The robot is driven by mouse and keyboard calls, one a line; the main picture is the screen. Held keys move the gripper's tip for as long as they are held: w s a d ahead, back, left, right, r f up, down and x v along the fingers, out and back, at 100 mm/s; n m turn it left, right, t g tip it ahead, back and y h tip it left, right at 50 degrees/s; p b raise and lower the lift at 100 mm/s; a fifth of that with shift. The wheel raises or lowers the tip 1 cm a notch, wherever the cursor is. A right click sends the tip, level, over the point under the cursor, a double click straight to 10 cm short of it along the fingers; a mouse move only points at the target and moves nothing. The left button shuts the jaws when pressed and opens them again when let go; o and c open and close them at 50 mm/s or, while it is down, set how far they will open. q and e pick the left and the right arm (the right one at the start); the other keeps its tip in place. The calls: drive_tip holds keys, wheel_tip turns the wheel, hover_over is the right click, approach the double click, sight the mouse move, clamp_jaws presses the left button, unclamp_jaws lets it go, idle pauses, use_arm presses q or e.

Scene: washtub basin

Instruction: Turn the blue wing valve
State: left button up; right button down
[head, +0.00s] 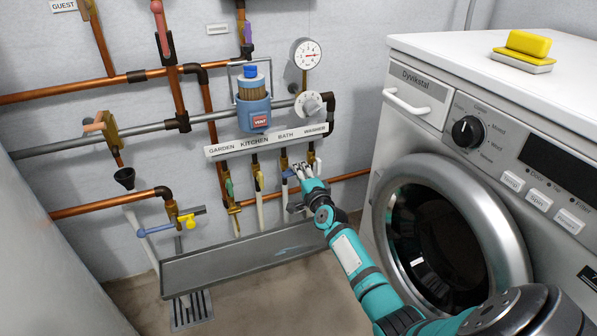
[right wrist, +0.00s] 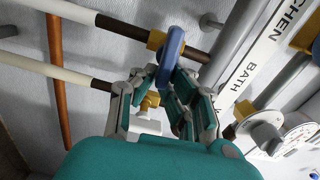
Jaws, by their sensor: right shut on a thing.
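The blue wing valve (head: 288,173) is a small blue handle on a pipe under the BATH part of the white label strip (head: 265,141). In the right wrist view the blue wing valve (right wrist: 173,50) is seen nearly edge-on, on a brass fitting. My right gripper (head: 300,172) reaches it from the lower right, and its fingers hide part of it. In the right wrist view the teal and grey fingers of my right gripper (right wrist: 165,85) are shut on the blue handle, one on each side. My left gripper is not in view.
A grey trough (head: 245,262) lies below. The washing machine (head: 450,215) stands close on the right. A blue filter housing (head: 253,110) and a gauge (head: 306,53) are above.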

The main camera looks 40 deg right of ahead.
drive_tip(key=shift+s+f+m, duration=0.1)
drive_tip(key=shift+f+m, duration=0.2)
drive_tip(key=shift+f, duration=0.05)
idle(0.3)
drive_tip(key=c, duration=1.4)
unclamp_jaws()
drive_tip(key=shift+o, duration=0.2)
drive_tip(key=shift+r, duration=0.15)
drive_tip(key=v, duration=1.2)
